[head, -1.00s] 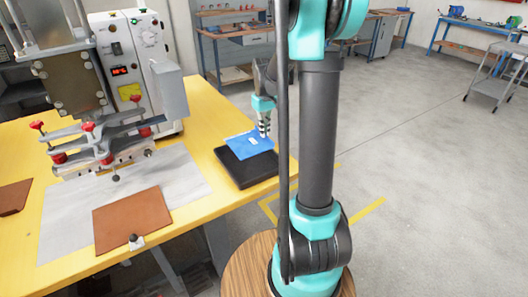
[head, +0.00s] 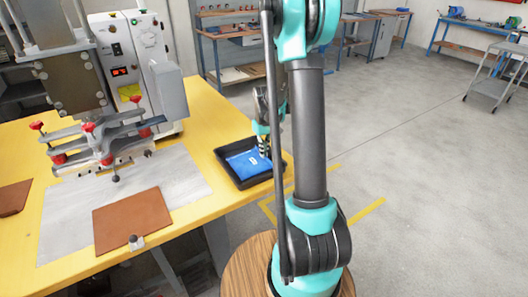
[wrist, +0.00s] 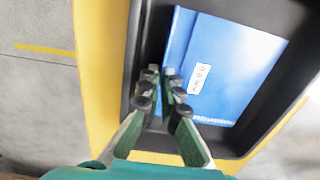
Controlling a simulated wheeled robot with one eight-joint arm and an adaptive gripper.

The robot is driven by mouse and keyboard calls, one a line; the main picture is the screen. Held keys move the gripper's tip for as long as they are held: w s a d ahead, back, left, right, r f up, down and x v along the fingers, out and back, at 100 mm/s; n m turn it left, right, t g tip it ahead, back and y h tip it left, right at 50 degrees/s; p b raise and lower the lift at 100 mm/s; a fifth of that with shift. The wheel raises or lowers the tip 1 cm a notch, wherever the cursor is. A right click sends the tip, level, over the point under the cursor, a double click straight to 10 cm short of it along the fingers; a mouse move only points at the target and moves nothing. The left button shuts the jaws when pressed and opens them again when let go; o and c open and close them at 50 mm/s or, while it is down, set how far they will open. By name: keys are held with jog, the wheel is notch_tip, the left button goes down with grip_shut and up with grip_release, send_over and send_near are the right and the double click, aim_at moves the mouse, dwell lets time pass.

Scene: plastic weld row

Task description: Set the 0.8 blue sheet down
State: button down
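The blue sheet (head: 243,163) lies in a shallow black tray (head: 223,167) at the right end of the yellow table. In the wrist view the sheet (wrist: 228,65) fills much of the tray, with a white label facing up and a darker strip along its left side. My gripper (head: 264,147) points down at the sheet's right edge in the head view. In the wrist view my gripper's fingertips (wrist: 161,75) stand slightly apart at the sheet's left edge, with a narrow gap between them. The sheet's edge at the fingertips is partly hidden.
A welding press (head: 110,140) with red knobs stands left on the table over a pale grey mat (head: 185,180). A brown sheet (head: 133,220) lies on the mat, and another brown piece (head: 12,197) is at the far left. The tray's raised rim surrounds the blue sheet.

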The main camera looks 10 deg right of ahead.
jog(key=c, duration=2)
grip_release()
jog(key=shift+f, duration=0.1)
notch_tip(320, 180, up, 12)
jog(key=s+a+f+m+t, duration=0.1)
jog(key=s+f+t, duration=0.1)
jog(key=s, duration=1)
jog(key=s+a+f+m+t, duration=0.1)
jog(key=s+f, duration=0.4)
jog(key=s, duration=0.7)
jog(key=shift+a+m+t, duration=0.35)
jog(key=shift+m+t, duration=0.25)
jog(key=shift+m, duration=0.1)
